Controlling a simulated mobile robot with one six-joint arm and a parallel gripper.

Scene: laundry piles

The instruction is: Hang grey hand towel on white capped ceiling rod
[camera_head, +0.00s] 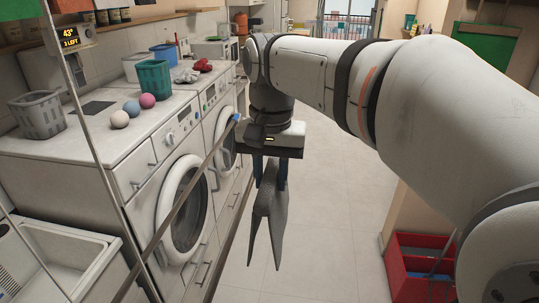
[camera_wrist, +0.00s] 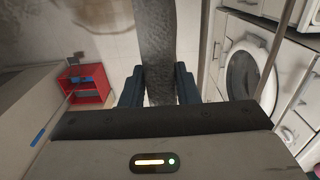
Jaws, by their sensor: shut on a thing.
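My gripper (camera_head: 271,174) is shut on the grey hand towel (camera_head: 266,215), which hangs down in two narrow tails over the open floor. In the wrist view the towel (camera_wrist: 158,45) runs between the two dark blue fingers of my gripper (camera_wrist: 159,88). A long thin rod (camera_head: 190,186) with a blue end cap (camera_head: 236,117) slants past the washers, left of the towel and apart from it. I see no white cap, so I cannot tell which rod is the white capped one.
Washing machines (camera_head: 183,206) line the left, with a teal basket (camera_head: 154,77), a grey basket (camera_head: 37,114) and coloured balls on top. A thin upright line (camera_head: 95,160) crosses the left side. A red crate (camera_head: 411,265) stands at lower right. The middle floor is clear.

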